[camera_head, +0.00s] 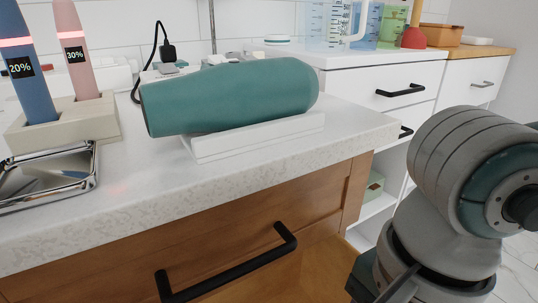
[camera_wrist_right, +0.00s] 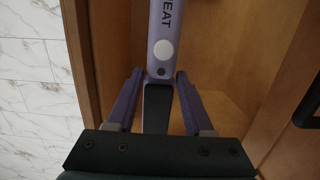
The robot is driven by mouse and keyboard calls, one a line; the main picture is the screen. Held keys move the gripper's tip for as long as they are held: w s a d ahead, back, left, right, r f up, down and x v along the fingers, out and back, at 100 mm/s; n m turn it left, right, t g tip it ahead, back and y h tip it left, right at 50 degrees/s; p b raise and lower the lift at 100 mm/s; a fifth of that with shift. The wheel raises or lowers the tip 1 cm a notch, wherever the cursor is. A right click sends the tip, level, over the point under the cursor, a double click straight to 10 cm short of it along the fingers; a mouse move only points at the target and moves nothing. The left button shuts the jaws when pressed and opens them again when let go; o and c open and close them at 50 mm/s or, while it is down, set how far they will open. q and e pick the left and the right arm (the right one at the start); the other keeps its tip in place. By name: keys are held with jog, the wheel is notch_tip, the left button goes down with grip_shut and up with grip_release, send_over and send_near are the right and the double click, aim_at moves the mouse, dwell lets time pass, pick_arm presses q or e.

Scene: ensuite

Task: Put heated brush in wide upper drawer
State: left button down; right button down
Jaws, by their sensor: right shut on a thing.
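The heated brush (camera_wrist_right: 164,30) is pale purple, with a white round button and lettering partly cut off at the picture's top. My right gripper (camera_wrist_right: 160,73) is shut on it, with a dark purple finger on each side. The brush's far end is out of the frame. A wooden drawer front (camera_head: 200,256) with a long black handle (camera_head: 230,264) is below the counter in the head view. The wrist view shows brown wooden panels around a recess (camera_wrist_right: 225,65) behind the brush. I cannot tell whether this is the wide upper drawer. My left gripper is not in view.
The counter (camera_head: 250,165) holds a teal cylinder (camera_head: 235,95) on a white stand, two upright devices in a beige holder (camera_head: 70,122) and a chrome rack (camera_head: 45,180). A white cabinet (camera_head: 375,75) stands to the right. Marble-patterned floor (camera_wrist_right: 40,100) shows left of the wooden panels.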

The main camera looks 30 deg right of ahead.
notch_tip(320, 180, down, 20)
jog(key=b, duration=0.8)
jog(key=shift+f, duration=0.25)
notch_tip(320, 180, down, 4)
jog(key=b, duration=0.3)
jog(key=shift+f, duration=0.2)
jog(key=shift+r, duration=0.1)
jog(key=shift+f, duration=0.2)
jog(key=shift+c, duration=1.4)
grip_release()
